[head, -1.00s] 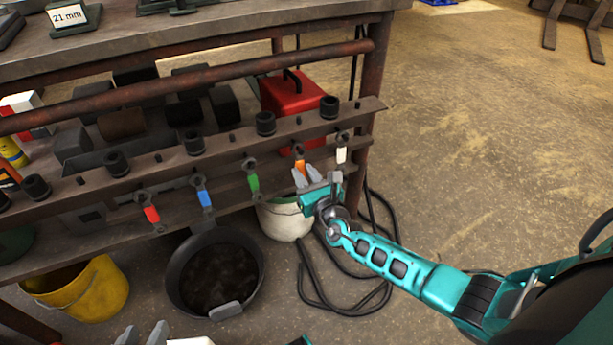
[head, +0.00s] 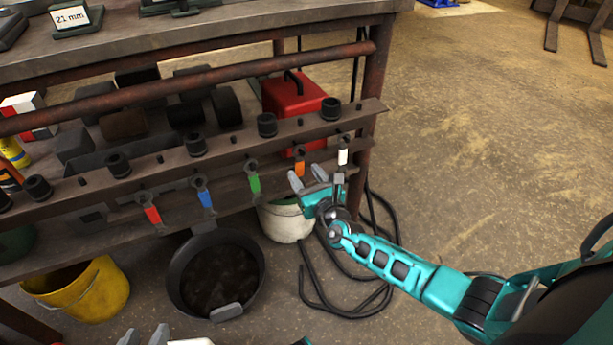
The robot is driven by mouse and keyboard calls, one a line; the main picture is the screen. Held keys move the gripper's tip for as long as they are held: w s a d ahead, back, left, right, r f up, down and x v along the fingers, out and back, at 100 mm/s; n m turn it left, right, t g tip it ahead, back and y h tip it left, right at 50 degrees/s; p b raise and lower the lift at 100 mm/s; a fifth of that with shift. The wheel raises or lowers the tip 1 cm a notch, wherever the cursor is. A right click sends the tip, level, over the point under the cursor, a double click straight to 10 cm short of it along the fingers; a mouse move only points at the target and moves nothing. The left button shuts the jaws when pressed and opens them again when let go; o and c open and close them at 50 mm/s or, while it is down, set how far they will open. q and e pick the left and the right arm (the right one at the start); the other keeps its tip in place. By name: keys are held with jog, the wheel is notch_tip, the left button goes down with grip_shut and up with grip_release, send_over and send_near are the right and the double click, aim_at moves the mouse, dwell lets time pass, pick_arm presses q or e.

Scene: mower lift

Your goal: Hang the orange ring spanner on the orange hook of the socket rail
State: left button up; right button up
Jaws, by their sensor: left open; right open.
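The orange ring spanner (head: 300,168) hangs from the socket rail (head: 225,150), between the green spanner (head: 254,183) and the white one (head: 342,157). Its ring end is up at the rail and its orange part hangs below. The hook behind the ring is too small to make out, including its colour. My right gripper (head: 308,176) is open just below and in front of the orange spanner, its grey fingers apart and empty; they hide the spanner's lower end. My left gripper (head: 144,336) is open at the bottom edge, mostly cut off and far from the rail.
Red (head: 152,215) and blue (head: 205,198) spanners hang further left. Black sockets stand along the rail. A black pan (head: 178,285), a yellow bucket (head: 80,292) and a white bucket (head: 285,222) stand below. A red can (head: 290,92) is behind the rail. Open floor lies to the right.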

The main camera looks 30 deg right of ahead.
pick_arm(q)
jog(key=a+r+p, duration=0.1)
jog(key=p, duration=0.2)
jog(key=shift+s+r, duration=0.1)
pick_arm(e)
jog(key=s, duration=1.3)
jog(key=shift+a+r, duration=0.3)
